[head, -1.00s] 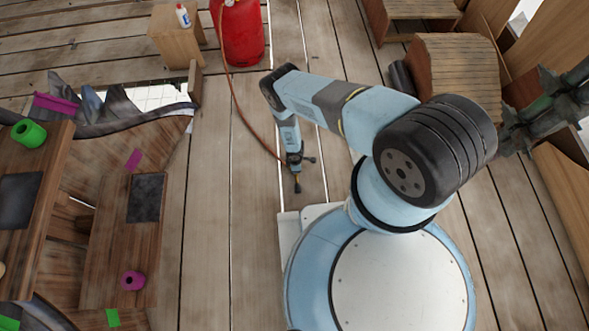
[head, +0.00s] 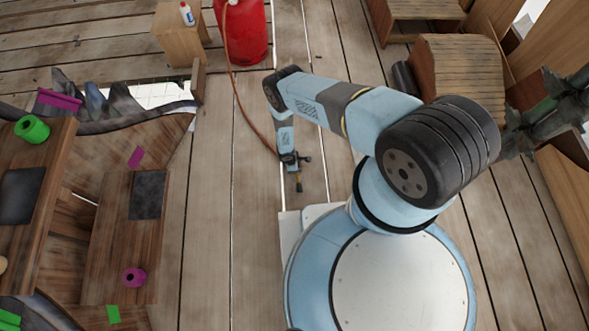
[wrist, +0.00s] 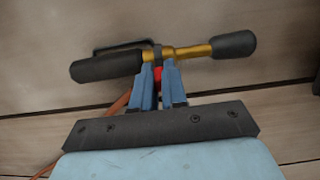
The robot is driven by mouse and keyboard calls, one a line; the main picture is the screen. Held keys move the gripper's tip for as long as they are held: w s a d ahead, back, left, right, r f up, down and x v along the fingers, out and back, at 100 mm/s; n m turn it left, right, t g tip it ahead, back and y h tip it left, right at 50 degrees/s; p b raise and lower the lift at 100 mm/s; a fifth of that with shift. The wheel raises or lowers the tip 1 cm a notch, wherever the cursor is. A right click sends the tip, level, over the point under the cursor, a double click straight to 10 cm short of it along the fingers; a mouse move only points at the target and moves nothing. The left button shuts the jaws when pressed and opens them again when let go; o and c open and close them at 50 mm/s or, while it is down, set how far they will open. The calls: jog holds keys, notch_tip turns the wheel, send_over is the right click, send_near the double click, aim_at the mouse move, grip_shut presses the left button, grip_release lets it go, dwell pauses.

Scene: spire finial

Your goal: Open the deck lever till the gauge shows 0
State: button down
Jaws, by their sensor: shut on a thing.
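My gripper (head: 290,157) hangs low over the plank deck, left of centre in the head view. In the wrist view its blue fingers (wrist: 160,90) are shut on a tool (wrist: 190,51). The tool has a brass rod, a black rounded end at the right and a thick black grip at the left. A small red part shows between the fingers. In the head view the tool's black tip (head: 299,187) points down the picture, near the deck. I cannot make out a deck lever or a gauge in either view.
An orange-brown hose (head: 243,105) runs from the red tank (head: 242,35) to my gripper. A wooden crate (head: 180,38) holds a small white bottle. Benches at left carry a green ring (head: 33,128) and a magenta ring (head: 134,278). Bare deck lies left of my gripper.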

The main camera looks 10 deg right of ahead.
jog(key=c, duration=1.2)
grip_release()
jog(key=shift+o, duration=0.2)
jog(key=shift+r, duration=0.15)
notch_tip(320, 180, up, 13)
jog(key=a, duration=0.2)
jog(key=shift+a, duration=0.4)
jog(key=shift+w, duration=0.1)
